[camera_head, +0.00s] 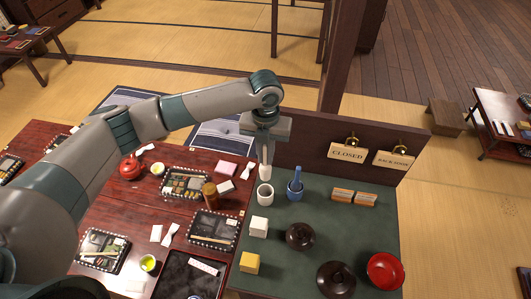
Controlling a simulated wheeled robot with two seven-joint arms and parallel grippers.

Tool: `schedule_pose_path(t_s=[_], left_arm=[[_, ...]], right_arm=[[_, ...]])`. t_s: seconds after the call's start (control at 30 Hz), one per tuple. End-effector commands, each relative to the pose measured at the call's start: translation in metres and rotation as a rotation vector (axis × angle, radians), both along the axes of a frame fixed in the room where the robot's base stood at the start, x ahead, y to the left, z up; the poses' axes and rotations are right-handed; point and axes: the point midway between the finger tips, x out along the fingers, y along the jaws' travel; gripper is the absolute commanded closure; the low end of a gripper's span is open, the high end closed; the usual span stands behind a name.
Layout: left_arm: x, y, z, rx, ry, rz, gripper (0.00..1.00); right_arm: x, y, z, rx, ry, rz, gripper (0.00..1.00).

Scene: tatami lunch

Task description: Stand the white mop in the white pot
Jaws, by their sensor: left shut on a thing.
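My left gripper (266,138) reaches in from the upper left and points down over the green mat. It is shut on the white mop (266,168), which hangs upright below the fingers. The white pot (265,196) stands on the mat directly below the mop in the picture. The mop's lower end is close to the pot's rim; I cannot tell whether it is just above or slightly inside. The fingers hide the mop's upper part. My right gripper does not show.
A blue pot with a blue handled tool (295,188) stands close to the right of the white pot. A dark partition with a "CLOSED" sign (347,153) rises behind.

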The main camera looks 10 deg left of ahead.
Motion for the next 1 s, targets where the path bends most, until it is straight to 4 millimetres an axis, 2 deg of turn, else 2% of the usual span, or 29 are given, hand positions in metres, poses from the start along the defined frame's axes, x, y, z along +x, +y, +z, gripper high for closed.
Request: schedule_pose_path(t_s=[0.47, 1.0], left_arm=[[0.0, 0.0, -0.003, 0.0, 0.0, 0.001, 1.0], [0.0, 0.0, -0.034, 0.0, 0.0, 0.002, 1.0]], right_arm=[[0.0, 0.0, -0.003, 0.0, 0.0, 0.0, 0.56], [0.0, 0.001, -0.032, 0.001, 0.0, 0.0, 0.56]])
